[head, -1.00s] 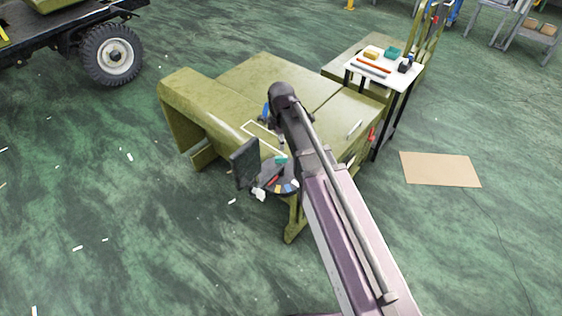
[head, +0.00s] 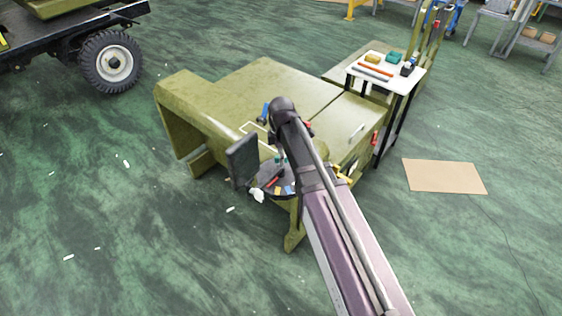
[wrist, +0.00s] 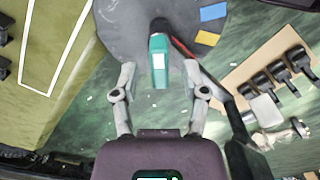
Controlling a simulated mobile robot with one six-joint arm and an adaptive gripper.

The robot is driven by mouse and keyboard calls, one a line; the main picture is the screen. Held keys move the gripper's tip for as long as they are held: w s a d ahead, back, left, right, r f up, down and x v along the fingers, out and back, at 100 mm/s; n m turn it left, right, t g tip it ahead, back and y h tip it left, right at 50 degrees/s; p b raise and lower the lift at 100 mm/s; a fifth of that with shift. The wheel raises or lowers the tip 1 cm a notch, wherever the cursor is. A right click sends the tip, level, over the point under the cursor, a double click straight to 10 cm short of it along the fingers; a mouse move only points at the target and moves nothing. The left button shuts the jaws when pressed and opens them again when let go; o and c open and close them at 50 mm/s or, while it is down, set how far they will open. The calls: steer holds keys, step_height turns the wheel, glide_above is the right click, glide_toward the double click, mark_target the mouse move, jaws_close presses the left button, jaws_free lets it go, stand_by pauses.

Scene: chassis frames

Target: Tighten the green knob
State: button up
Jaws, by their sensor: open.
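A teal-green piece (wrist: 158,58) with a white label and a dark end lies over the round grey tray (wrist: 112,18) in the wrist view. I cannot tell if it is the green knob; no other green knob is clear. A small teal spot (head: 278,160) shows above the dark round tray (head: 266,184) in the head view. My gripper (wrist: 159,74) is open, with one finger on each side of the teal piece in the picture. No contact is visible, and the height gap cannot be told. In the head view my arm hides part of this area.
An olive vehicle body (head: 265,85) stands beside the tray. A dark upright panel (head: 242,160) rises at the tray's left. A red-handled tool (wrist: 184,48) lies near the teal piece. A white table (head: 384,70) with parts stands at back right. Floor at left is open.

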steer(key=shift+f+b, duration=0.35)
steer(key=shift+f, duration=0.25)
jaws_close()
